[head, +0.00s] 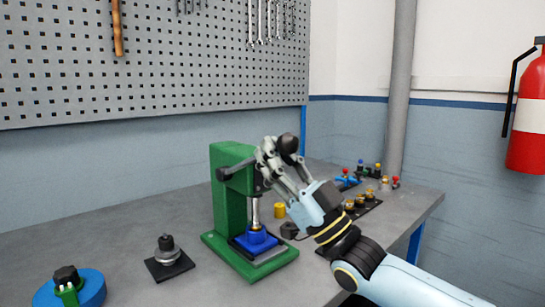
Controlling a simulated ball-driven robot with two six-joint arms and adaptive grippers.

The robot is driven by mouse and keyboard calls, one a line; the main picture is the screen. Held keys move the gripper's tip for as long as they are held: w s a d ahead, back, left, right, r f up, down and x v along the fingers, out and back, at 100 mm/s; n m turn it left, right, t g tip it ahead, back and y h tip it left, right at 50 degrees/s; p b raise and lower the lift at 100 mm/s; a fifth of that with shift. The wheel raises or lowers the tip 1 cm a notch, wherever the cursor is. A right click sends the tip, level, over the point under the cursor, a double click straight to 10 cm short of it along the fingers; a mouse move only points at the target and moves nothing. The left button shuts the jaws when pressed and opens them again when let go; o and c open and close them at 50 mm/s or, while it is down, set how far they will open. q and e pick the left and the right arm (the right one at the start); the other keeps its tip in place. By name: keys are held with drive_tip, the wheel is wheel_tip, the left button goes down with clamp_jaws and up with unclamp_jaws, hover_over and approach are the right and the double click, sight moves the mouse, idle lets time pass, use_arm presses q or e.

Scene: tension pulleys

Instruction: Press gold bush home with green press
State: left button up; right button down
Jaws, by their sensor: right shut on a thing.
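The green press (229,195) stands on the bench with its steel ram (255,214) low over a blue part (256,239) on its base. The ram's tip meets or nearly meets the top of the blue part. My right gripper (280,148) is at the press's upper right, shut on the black lever knob (288,143). Its fingers hide part of the lever. My left gripper is out of view.
A black mat with gold parts (361,202) and several small coloured pieces (375,169) lie at the right. A black pad with a grey fitting (168,250) is left of the press. A blue disc (88,288) is at the front left. A pegboard (150,60) hangs behind.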

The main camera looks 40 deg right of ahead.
drive_tip(key=shift+f, duration=0.75)
drive_tip(key=c, duration=1.7)
unclamp_jaws()
drive_tip(key=shift+s, duration=0.1)
drive_tip(key=o, duration=0.4)
drive_tip(key=shift+s+r, duration=0.1)
drive_tip(key=shift+r, duration=0.2)
drive_tip(key=shift+c, duration=0.2)
drive_tip(key=v, duration=1.2)
drive_tip(key=shift+r, duration=0.1)
